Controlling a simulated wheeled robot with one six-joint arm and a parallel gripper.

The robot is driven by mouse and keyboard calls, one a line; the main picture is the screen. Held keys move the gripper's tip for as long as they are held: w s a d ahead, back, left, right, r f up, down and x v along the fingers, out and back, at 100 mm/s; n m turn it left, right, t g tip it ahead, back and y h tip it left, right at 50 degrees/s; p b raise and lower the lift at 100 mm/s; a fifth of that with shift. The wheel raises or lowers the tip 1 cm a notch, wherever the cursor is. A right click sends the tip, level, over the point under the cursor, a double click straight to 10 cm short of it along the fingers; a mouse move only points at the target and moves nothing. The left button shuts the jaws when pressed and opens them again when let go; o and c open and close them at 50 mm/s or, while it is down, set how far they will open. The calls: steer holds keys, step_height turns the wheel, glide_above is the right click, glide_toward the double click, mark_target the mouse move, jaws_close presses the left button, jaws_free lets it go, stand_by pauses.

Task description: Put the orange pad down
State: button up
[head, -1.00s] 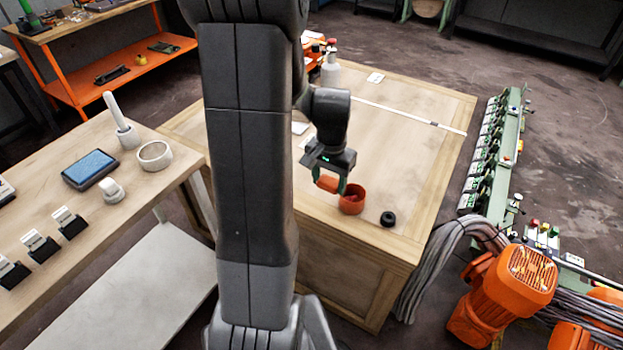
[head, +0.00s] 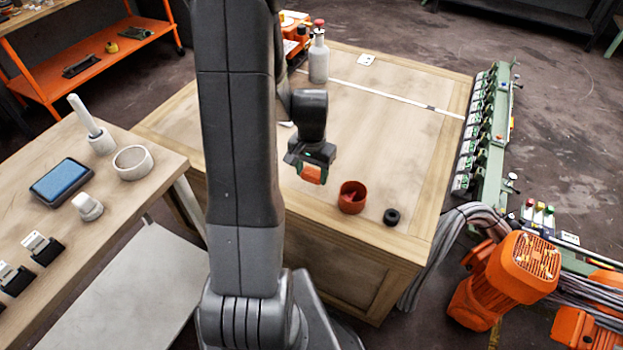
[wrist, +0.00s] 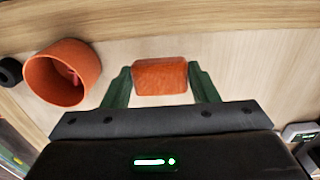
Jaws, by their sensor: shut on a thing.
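The orange pad (wrist: 160,77) is a small rounded block between the two green fingers of my gripper (wrist: 161,82). In the head view the orange pad (head: 312,174) shows at the lower end of my gripper (head: 311,172), over the front part of the wooden table (head: 400,120). My gripper is shut on the pad. I cannot tell from these views whether the pad touches the table top.
An orange-red cup (head: 352,197) with something reddish inside stands to the right of my gripper, and a black ring (head: 391,216) lies beyond it. A grey bottle (head: 318,60) stands at the back. Bare table top lies between bottle and cup.

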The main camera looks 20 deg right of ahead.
mark_target(312, 173)
steer(key=shift+f, duration=1.5)
steer(key=shift+f+b, duration=0.25)
steer(key=shift+b, duration=0.05)
steer(key=o, duration=1)
steer(key=shift+r, duration=0.1)
step_height(312, 173, up, 12)
steer(key=shift+r+p, duration=0.15)
steer(key=shift+p, duration=0.65)
